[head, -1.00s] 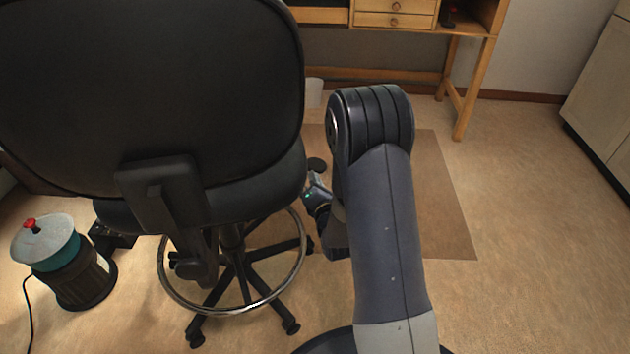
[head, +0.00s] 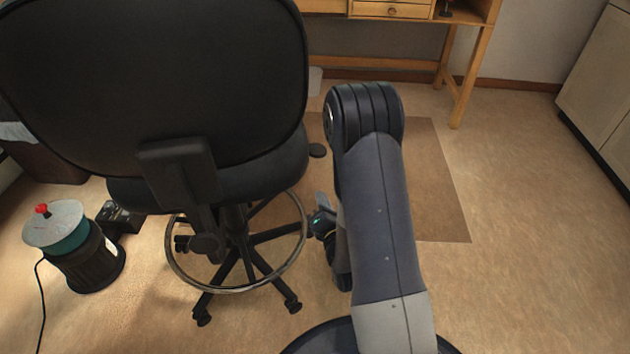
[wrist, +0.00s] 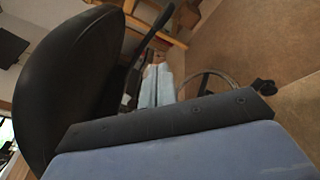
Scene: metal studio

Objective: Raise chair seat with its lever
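The black office chair fills the left of the head view, with its backrest (head: 160,80) towards me and its seat (head: 245,175) below. In the wrist view, a dark rod that looks like the lever (wrist: 150,35) runs beside the large black chair part (wrist: 75,90). My pale fingers (wrist: 157,86) lie close together, with nothing visible between them.
The chair's foot ring (head: 235,290) and wheeled base stand beside my gripper. A dark canister with a grey lid (head: 55,222) and a cord is at the left. A wooden desk (head: 455,80) stands behind. The floor at right is open.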

